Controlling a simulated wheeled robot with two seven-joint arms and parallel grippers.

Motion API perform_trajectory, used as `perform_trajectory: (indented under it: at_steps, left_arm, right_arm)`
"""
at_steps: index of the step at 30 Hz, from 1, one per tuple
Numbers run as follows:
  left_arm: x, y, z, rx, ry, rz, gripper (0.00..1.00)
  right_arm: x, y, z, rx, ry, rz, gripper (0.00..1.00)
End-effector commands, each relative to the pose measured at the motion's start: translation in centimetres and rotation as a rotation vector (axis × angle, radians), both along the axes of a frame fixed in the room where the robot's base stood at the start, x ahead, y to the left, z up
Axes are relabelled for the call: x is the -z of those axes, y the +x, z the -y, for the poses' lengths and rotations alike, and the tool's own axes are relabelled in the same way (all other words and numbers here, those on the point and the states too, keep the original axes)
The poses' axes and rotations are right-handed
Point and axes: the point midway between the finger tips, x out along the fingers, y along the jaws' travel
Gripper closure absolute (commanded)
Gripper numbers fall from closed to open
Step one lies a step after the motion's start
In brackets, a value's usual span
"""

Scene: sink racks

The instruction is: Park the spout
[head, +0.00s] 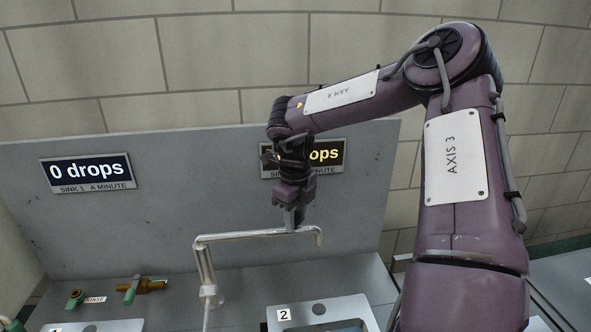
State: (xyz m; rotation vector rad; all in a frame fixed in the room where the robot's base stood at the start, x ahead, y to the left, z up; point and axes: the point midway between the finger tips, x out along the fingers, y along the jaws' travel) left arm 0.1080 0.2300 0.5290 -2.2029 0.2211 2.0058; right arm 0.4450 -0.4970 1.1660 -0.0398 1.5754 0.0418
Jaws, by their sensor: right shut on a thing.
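The spout (255,235) is a bright metal pipe with an upright leg at the left and a long level arm reaching right. Its down-bent tip (319,238) is above the sink marked 2 (345,308). My right gripper (294,223) comes down from above and is shut on the level arm of the spout, nearer the tip than the leg. A thin pale lever or stream runs down below the leg; I cannot tell which. My left gripper is not in view.
A sign (88,171) reads 0 drops for sink 1; a second sign (328,156) is partly hidden by my right arm. A grey back panel (180,215) stands behind. Brass and green fittings (143,286) sit on the counter at left, near another sink's edge (110,325).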

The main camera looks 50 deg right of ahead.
Motion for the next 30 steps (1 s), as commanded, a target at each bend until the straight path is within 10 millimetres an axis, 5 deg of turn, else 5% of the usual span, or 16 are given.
perform_trajectory:
  at_steps: [3, 4, 8, 19, 30]
  left_arm:
    - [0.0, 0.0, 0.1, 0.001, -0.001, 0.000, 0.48]
    - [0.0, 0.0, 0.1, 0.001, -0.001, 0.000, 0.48]
    - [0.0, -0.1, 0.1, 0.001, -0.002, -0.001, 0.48]
    - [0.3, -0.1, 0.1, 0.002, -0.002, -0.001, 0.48]
    - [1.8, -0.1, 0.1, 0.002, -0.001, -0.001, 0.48]
  right_arm:
    - [-0.4, 0.4, 0.2, -0.002, -0.006, 0.013, 1.00]
    - [-0.4, 0.4, 0.2, -0.002, -0.006, 0.013, 0.66]
    - [-0.3, 0.3, 0.1, -0.001, -0.005, 0.011, 0.49]
    - [-0.7, 0.3, 0.1, 0.000, -0.005, 0.010, 0.48]
    - [-6.5, 0.4, 0.2, 0.000, -0.007, 0.010, 0.48]
